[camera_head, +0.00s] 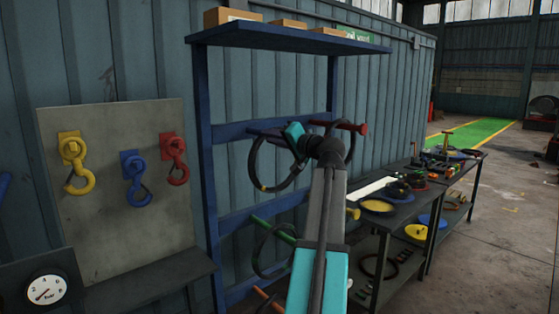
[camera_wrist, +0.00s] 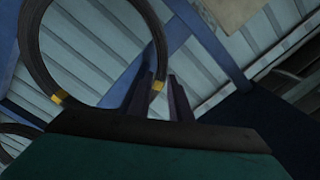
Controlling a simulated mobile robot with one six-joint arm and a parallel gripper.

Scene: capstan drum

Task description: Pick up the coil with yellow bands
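The black coil with yellow bands (camera_wrist: 159,33) is a large ring at the upper left of the wrist view, with one band on its left side and one on its right. In the head view a black coil with a small yellow mark (camera_head: 252,165) hangs at the rack's upper rail, left of my wrist. My gripper (camera_wrist: 162,80) has its two dark fingers apart, with the right-hand band showing in the gap between them. A gap shows beside the right finger; I cannot tell whether the left finger touches the coil. In the head view the fingers are hard to make out.
The blue rack (camera_head: 205,150) has a red-tipped peg (camera_head: 350,126) and a green peg (camera_head: 270,226) with another black coil (camera_head: 256,250). A hook board (camera_head: 118,220) stands left. A cluttered workbench (camera_head: 400,215) stands right. Open floor lies beyond.

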